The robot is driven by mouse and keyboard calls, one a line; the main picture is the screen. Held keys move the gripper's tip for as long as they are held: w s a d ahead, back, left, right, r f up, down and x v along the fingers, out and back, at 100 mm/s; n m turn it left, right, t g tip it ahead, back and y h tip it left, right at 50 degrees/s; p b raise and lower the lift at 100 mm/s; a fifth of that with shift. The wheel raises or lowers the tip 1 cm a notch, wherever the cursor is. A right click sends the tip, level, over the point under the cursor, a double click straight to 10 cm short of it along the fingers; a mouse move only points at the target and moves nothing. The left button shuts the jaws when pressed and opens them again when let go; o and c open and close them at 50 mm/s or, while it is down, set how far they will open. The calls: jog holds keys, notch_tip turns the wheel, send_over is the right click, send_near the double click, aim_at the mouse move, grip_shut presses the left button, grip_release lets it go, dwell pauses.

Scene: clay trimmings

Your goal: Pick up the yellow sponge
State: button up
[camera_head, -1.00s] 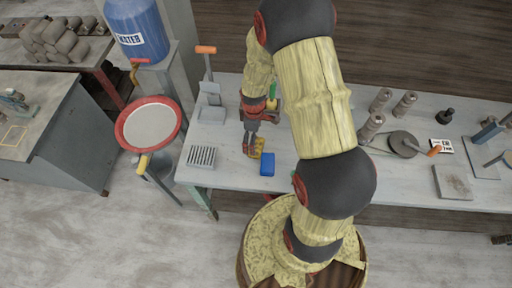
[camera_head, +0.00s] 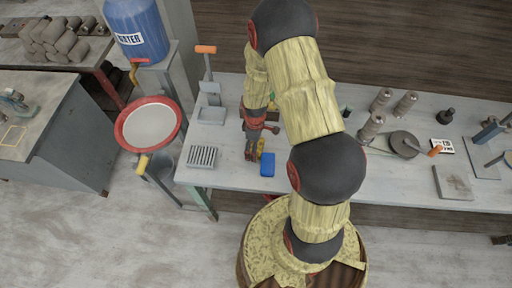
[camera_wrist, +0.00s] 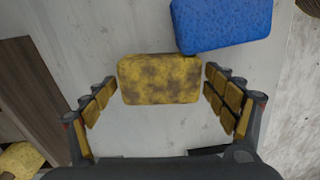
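The yellow sponge (camera_wrist: 159,80) is a rounded block with dark brownish stains. In the wrist view it lies between the two open fingers of my gripper (camera_wrist: 160,97), with a gap on each side. In the head view my gripper (camera_head: 251,153) is low over the table, and only a small part of the yellow sponge (camera_head: 261,146) shows beside it. A blue sponge-like block (camera_wrist: 222,22) lies close to the yellow sponge at its upper right corner in the wrist view. It also shows in the head view (camera_head: 267,164).
A slatted grey rack (camera_head: 201,156) is left of my gripper, and a shallow grey tray (camera_head: 211,115) is behind it. A red-rimmed basin (camera_head: 150,124) stands off the table's left end. Spools (camera_head: 371,126) and a round dark disc (camera_head: 403,144) stand on the right.

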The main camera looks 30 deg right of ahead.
jog(key=c, duration=0.8)
